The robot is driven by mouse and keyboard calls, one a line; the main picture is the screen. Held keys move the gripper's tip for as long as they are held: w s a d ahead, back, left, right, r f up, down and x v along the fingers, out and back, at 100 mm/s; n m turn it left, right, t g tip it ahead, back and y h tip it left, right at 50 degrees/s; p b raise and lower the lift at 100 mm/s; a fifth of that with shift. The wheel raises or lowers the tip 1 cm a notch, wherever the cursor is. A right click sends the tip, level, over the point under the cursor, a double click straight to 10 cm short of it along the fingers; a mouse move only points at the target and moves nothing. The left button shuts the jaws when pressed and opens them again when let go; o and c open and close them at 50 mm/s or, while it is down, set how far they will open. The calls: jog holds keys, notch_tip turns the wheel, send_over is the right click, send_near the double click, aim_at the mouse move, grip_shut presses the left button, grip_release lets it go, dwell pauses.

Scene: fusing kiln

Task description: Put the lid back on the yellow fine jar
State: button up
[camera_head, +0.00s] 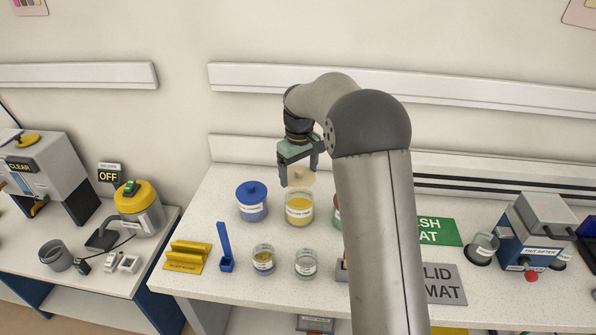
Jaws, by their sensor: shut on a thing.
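The yellow fine jar (299,211) stands on the white bench, upright, with yellow contents and a pale label too small to read surely. My gripper (300,176) is directly above it, pointing down. Its fingers are shut on a pale tan lid (301,178), apparently by its knob. The lid is at or just above the jar's mouth; I cannot tell whether it touches the rim.
A blue-lidded jar (252,203) stands close on the left, and another jar (337,212) on the right is mostly hidden by my arm.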

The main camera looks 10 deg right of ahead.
jog(key=shift+s+d+f+b, duration=0.1)
jog(key=shift+d+f+b, duration=0.15)
jog(key=shift+f+b, duration=0.3)
jog(key=shift+a+f+b, duration=0.1)
jog(key=shift+f+b, duration=1.45)
jog(key=shift+f, duration=1.1)
jog(key=shift+f, duration=0.15)
jog(key=o, duration=0.8)
jog(key=shift+o, duration=0.2)
jog(key=shift+r+p, duration=2.5)
jog(key=shift+r, duration=1.05)
